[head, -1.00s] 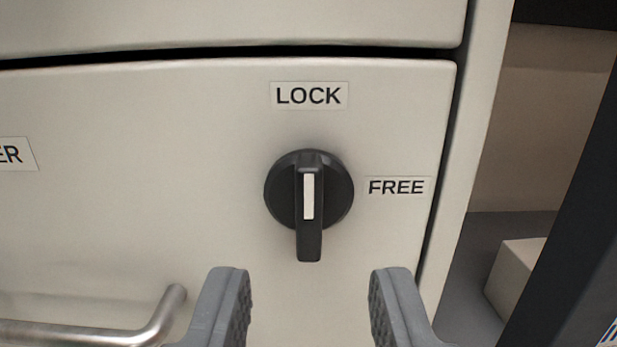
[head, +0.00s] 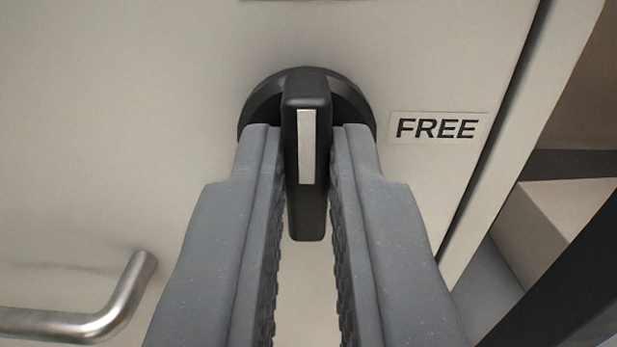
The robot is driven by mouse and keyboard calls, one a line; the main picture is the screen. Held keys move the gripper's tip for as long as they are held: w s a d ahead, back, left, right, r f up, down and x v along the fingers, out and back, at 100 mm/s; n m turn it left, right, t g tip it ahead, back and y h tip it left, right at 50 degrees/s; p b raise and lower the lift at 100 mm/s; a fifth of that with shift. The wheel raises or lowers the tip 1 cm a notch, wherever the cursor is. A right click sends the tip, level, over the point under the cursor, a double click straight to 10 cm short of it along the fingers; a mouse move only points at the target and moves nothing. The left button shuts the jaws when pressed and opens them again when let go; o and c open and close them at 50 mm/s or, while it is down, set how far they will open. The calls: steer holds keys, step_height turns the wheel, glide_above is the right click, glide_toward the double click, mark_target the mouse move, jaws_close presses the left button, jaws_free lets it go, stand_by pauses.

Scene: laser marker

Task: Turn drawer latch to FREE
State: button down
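The drawer latch is a round black knob (head: 306,84) with a raised bar grip and a white stripe. Its bar stands upright in the picture, in line with the LOCK label's place above and not turned toward the FREE label (head: 437,127) at its right. My gripper (head: 306,140) has one grey finger on each side of the bar. Both fingertips lie close against the bar's sides, with no clear gap showing. The fingers hide the lower left and lower right of the knob's round base.
The pale drawer front (head: 120,130) fills most of the view. A metal bar handle (head: 90,322) sticks out at the lower left. Right of the drawer edge is an open space with a pale block (head: 560,225) and a dark slanted part.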

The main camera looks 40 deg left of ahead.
steer(key=shift+r+m+p, duration=0.1)
steer(key=shift+m+p, duration=0.2)
steer(key=shift+p, duration=0.45)
steer(key=m+p, duration=0.3)
steer(key=shift+d+m, duration=0.1)
steer(key=shift+m, duration=0.2)
steer(key=shift+w+d+f+m+p, duration=0.15)
steer(key=shift+m+p, duration=0.5)
steer(key=shift+m, duration=1.65)
steer(key=shift+s+f+m+p, duration=0.1)
steer(key=shift+m+p, duration=0.55)
steer(key=shift+m, duration=1.65)
steer(key=shift+w+d+f+m+p, duration=0.15)
steer(key=shift+m+p, duration=0.5)
steer(key=shift+m, duration=1.65)
steer(key=c, duration=1.5)
jaws_free()
steer(key=shift+f, duration=0.1)
steer(key=shift+a, duration=0.1)
